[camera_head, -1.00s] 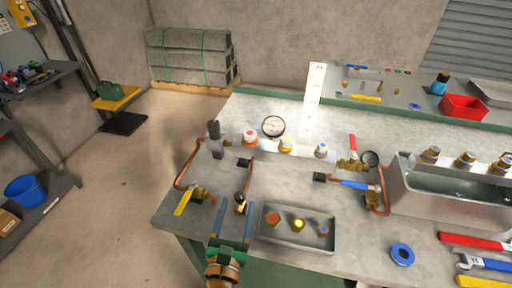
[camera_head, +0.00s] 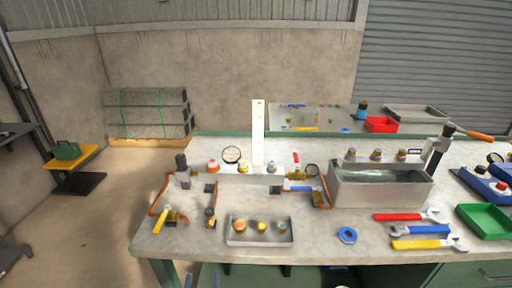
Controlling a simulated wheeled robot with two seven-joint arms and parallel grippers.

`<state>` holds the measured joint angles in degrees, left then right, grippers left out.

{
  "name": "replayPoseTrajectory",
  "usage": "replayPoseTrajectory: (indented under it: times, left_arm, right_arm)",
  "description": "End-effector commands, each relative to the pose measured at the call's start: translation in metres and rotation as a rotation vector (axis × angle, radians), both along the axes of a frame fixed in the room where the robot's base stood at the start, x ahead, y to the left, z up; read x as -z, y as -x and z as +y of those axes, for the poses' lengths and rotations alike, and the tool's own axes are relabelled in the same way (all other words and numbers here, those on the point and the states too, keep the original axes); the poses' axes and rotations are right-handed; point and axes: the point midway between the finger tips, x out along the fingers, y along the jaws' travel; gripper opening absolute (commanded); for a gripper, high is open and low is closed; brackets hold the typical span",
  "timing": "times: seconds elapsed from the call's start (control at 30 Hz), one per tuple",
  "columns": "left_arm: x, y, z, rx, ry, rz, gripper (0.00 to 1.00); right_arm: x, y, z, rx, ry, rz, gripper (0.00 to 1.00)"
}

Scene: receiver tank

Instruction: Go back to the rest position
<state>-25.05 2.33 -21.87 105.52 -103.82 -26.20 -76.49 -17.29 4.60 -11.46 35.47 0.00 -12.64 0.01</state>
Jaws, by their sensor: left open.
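My left gripper (camera_head: 203,280) shows only at the bottom edge, its two bluish fingers apart with nothing seen between them. It is in front of and below the workbench's front edge, clear of the parts on top. The workbench (camera_head: 370,232) carries a pipe assembly with a white manifold block (camera_head: 240,178), a dial gauge (camera_head: 232,155) and copper pipes. A yellow-handled valve (camera_head: 172,218) is at its left end, and a blue-handled valve (camera_head: 300,188) at its right. A grey tray (camera_head: 240,238) with three capped fittings lies in front. My right gripper is not seen.
A metal tank (camera_head: 380,190) with brass fittings along its back stands right of the assembly. Red (camera_head: 410,216), blue (camera_head: 418,230) and yellow (camera_head: 425,244) wrenches and a green tray (camera_head: 487,222) lie at the right. A blue ring (camera_head: 347,235) lies near the front edge.

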Motion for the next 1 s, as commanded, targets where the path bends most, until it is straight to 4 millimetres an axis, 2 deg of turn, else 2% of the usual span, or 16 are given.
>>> replayPoseTrajectory:
  times: [0.27,0.47,0.57,0.67,0.7,0.77,0.8,0.9,1.0]
  left_arm:
    - [0.067,0.011,0.004,-0.042,0.273,0.179,0.67]
    - [0.148,0.040,0.013,-0.187,0.641,0.393,0.67]
    - [0.199,0.070,0.021,-0.350,0.896,0.518,0.67]
    - [0.257,0.119,0.033,-0.644,1.229,0.628,0.67]
    - [0.280,0.145,0.039,-0.815,1.384,0.650,0.67]
    - [0.309,0.188,0.048,-1.116,1.612,0.632,0.67]
    - [0.323,0.215,0.053,-1.320,1.744,0.582,0.67]
    - [0.342,0.266,0.062,-1.735,1.965,0.384,0.67]
    - [0.349,0.292,0.067,-1.949,2.054,0.224,0.67]
  right_arm:
    - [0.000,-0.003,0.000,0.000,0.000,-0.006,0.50]
    - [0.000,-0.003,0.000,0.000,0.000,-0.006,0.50]
    - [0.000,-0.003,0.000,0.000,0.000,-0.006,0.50]
    - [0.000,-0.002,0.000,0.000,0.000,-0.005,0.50]
    - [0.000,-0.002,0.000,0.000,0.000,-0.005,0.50]
    - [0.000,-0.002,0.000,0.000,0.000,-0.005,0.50]
    - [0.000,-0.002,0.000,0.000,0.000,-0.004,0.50]
    - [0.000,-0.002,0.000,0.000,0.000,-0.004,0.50]
    - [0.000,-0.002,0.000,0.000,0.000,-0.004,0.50]
